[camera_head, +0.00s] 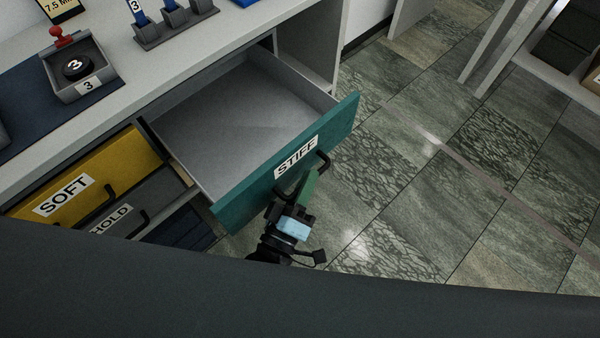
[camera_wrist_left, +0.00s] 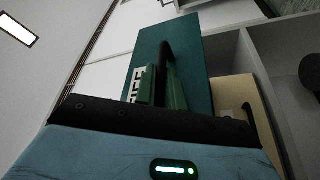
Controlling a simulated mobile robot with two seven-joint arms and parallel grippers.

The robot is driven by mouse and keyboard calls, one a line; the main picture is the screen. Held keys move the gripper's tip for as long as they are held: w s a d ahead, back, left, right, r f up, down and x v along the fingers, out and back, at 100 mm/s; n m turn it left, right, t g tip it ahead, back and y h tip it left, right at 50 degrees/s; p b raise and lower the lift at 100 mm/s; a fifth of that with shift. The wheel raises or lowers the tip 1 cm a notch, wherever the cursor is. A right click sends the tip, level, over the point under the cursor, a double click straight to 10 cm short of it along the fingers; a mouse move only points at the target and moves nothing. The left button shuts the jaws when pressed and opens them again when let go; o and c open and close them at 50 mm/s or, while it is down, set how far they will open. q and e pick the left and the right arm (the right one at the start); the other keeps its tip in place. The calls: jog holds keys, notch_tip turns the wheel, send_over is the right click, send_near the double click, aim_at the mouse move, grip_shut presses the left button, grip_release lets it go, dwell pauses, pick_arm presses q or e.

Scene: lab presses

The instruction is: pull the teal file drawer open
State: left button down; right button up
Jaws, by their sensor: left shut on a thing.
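The teal file drawer (camera_head: 240,201), labelled STIFF, stands pulled well out of the cabinet, and its grey inside shows empty. Its dark bar handle (camera_head: 322,163) is on the front face. My left gripper (camera_head: 309,180) is at this handle, with its green fingers shut on it. In the left wrist view the two green fingers (camera_wrist_left: 163,88) close around the dark handle (camera_wrist_left: 166,52) in front of the teal face (camera_wrist_left: 194,62). My right gripper is in neither view.
A yellow drawer (camera_head: 120,165) labelled SOFT and a grey HOLD drawer (camera_head: 158,188) are at the left. The grey counter (camera_head: 200,62) above bears a stamp tray (camera_head: 88,88) and blue-handled items (camera_head: 172,8). The tiled floor (camera_head: 410,190) to the right is clear.

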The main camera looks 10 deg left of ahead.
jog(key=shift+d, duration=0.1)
pick_arm(q)
jog(key=c, duration=1.5)
grip_release()
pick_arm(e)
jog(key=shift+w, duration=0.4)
pick_arm(q)
jog(key=v, duration=0.7)
jog(key=shift+s+a, duration=0.2)
jog(key=shift+s, duration=0.15)
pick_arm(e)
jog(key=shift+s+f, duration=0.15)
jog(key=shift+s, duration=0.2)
pick_arm(q)
jog(key=shift+s+f, duration=0.1)
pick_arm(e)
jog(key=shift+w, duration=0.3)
